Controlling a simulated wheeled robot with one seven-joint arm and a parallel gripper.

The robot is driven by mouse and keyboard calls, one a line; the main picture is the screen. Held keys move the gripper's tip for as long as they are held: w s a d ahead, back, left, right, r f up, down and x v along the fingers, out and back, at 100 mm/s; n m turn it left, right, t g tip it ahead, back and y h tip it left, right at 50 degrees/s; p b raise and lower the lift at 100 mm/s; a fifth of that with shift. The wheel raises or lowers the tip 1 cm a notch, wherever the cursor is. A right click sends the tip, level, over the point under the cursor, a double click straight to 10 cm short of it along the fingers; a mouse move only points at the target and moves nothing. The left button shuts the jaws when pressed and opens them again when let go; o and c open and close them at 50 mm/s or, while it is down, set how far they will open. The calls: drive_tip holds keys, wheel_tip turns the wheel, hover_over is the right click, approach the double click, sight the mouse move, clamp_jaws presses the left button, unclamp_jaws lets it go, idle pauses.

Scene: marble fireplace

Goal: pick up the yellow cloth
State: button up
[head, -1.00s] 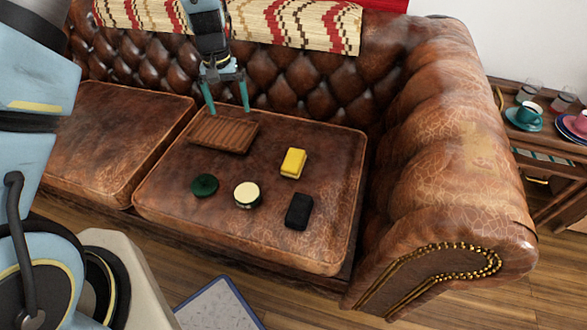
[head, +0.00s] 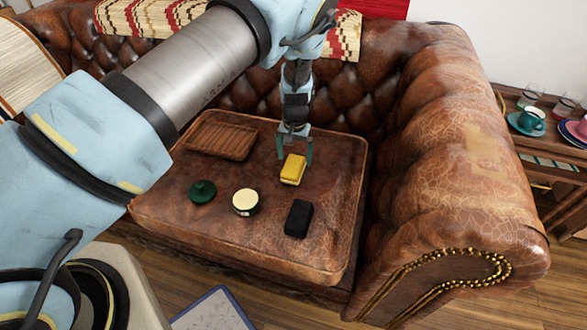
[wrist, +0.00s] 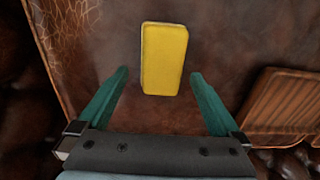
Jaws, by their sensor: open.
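The yellow cloth (head: 293,169) is a small folded block lying on the right seat cushion of the brown leather sofa. My gripper (head: 295,150) is open above the cushion, at the far side of the cloth. In the wrist view the cloth (wrist: 164,58) lies ahead of and between the two green fingers of my gripper (wrist: 158,75), apart from both. The fingers hold nothing. I cannot tell the exact height of the fingertips above the cushion.
On the same cushion (head: 256,254) are a wooden tray (head: 222,141), a dark green lidded thing (head: 202,191), a round cream-topped tin (head: 245,202) and a black block (head: 298,218). The sofa's arm (head: 440,150) rises at right, its tufted backrest (head: 345,98) behind.

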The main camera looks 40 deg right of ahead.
sight(293, 165)
drive_tip(key=shift+a+f+p, duration=0.2)
drive_tip(key=shift+f+p, duration=0.1)
drive_tip(key=shift+f, duration=1.95)
drive_tip(key=c, duration=1.3)
wheel_tip(293, 165, up, 10)
drive_tip(key=shift+b, duration=0.4)
